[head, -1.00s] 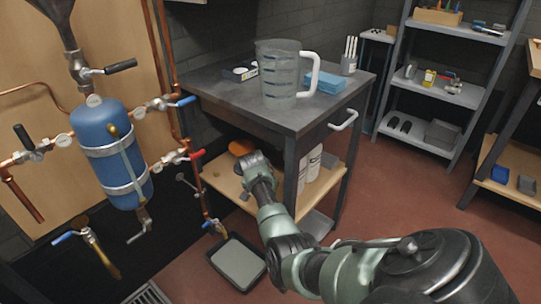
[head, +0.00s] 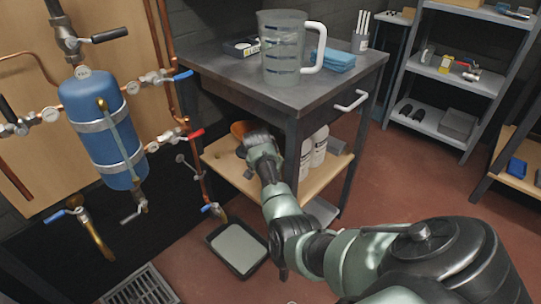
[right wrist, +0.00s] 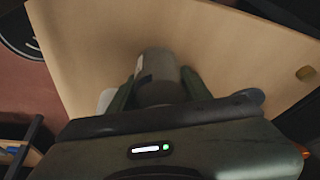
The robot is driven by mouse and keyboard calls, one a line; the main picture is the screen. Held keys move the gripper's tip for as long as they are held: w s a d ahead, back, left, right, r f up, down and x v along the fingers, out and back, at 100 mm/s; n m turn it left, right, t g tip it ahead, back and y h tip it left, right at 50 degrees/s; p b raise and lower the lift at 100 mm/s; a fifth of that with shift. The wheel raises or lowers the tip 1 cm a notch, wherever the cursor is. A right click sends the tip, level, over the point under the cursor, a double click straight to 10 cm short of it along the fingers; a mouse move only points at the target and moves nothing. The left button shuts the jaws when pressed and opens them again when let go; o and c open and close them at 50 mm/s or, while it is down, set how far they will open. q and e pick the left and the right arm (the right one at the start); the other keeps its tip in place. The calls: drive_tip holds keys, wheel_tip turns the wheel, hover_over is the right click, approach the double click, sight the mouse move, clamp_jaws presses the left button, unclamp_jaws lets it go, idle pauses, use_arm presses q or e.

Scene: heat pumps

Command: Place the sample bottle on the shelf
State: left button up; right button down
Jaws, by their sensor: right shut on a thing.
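My right arm reaches under the top of the metal table (head: 300,105) to its wooden lower shelf (head: 222,160). In the right wrist view, my right gripper (right wrist: 160,80) is shut on a grey cylindrical bottle (right wrist: 156,68) with a pale label patch, held between two green fingers. The wooden shelf (right wrist: 225,45) lies behind the bottle; I cannot tell whether they touch. In the head view the gripper (head: 255,138) is at the shelf's left part and the held bottle is hidden. My left gripper is out of view.
White bottles (head: 318,148) stand on the lower shelf, right of my gripper behind the table leg. An orange-brown item (head: 238,129) is just beyond the gripper. A measuring jug (head: 283,50) stands on the table. A tray (head: 238,248) lies on the floor.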

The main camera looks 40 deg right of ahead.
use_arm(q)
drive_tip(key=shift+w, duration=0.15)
use_arm(e)
drive_tip(key=shift+r, duration=0.15)
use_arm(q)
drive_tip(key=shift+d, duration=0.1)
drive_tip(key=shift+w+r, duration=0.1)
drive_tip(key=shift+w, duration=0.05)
use_arm(e)
drive_tip(key=c, duration=0.7)
unclamp_jaws()
drive_tip(key=shift+f, duration=0.25)
drive_tip(key=shift+o, duration=0.2)
